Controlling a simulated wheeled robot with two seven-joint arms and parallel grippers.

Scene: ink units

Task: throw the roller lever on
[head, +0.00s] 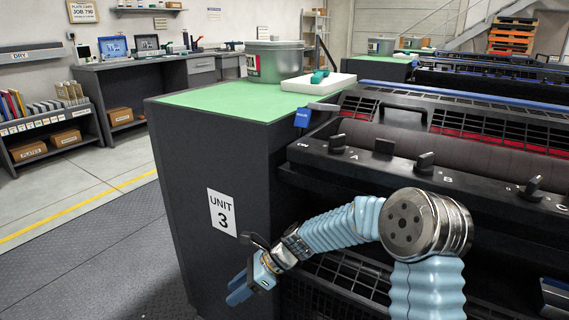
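A lever with a short grey handle (325,107) sticks out at the near left end of the press, just right of the green-topped cabinet. A blue tag (302,118) with small, unreadable lettering is at its left end. I take this to be the roller lever; the tag is too small to confirm it. My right gripper (240,289) has blue fingers and hangs in front of the cabinet's dark side, low and left of the lever, well apart from it. It touches nothing that I can see. Its finger gap is not clear. My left gripper is out of view.
Black knobs (424,161) line the press front below the dark roller (440,147). The cabinet (225,175) bears a "UNIT 3" sign (221,212), a metal tin (275,61) and a white tray (318,84) with a green object. The floor (90,235) at left is free.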

